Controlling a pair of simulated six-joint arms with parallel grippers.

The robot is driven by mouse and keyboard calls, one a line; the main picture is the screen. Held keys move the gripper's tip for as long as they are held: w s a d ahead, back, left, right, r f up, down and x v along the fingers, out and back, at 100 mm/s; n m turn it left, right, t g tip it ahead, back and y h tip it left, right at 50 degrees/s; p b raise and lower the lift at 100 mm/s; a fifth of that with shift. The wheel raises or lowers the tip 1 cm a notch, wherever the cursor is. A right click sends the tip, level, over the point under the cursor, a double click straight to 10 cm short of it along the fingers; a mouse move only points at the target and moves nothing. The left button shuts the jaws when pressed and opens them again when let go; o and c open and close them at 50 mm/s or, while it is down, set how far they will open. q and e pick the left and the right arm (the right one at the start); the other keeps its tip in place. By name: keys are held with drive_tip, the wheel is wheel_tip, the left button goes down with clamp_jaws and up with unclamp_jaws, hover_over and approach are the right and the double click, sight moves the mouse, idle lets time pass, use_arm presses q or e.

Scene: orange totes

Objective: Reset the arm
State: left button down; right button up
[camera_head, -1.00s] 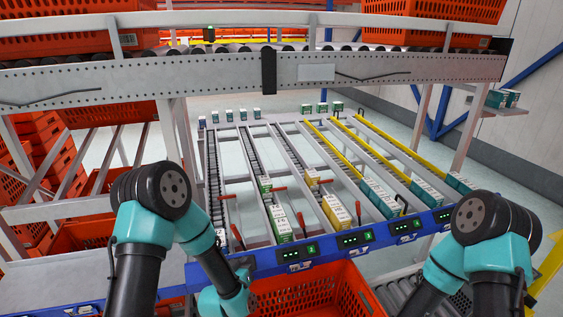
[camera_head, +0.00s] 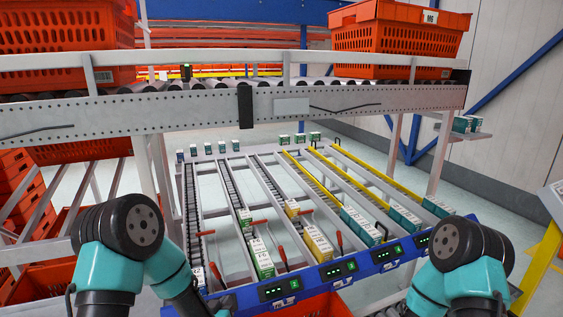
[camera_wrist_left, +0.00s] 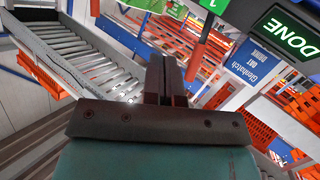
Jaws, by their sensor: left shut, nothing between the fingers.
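My left arm (camera_head: 130,245) comes in at the lower left of the head view. Its lower part runs down to the bottom edge, where only a little of the wrist end shows by the blue rail. In the left wrist view my left gripper (camera_wrist_left: 165,80) has its two fingers together, with nothing between them. My right arm (camera_head: 468,258) is bent at the lower right of the head view. Its gripper is outside the frame.
A sloped rack holds white-green, yellow and teal boxes (camera_head: 360,225) in lanes behind a blue rail (camera_head: 300,287) with green displays. An orange tote (camera_head: 310,306) sits below the rail. A roller conveyor with orange totes (camera_head: 398,38) crosses above. A DONE display (camera_wrist_left: 287,35) shows in the wrist view.

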use_arm(q)
drive_tip(key=w+f, duration=0.1)
drive_tip(key=w+a+f, duration=0.1)
drive_tip(key=f, duration=0.1)
drive_tip(key=w+f, duration=0.2)
drive_tip(key=shift+a+f, duration=0.15)
drive_tip(key=shift+a, duration=0.15)
drive_tip(key=shift+s+d+r, duration=0.1)
drive_tip(key=shift+s+r, duration=0.05)
drive_tip(key=shift+r, duration=0.15)
idle(0.7)
idle(1.1)
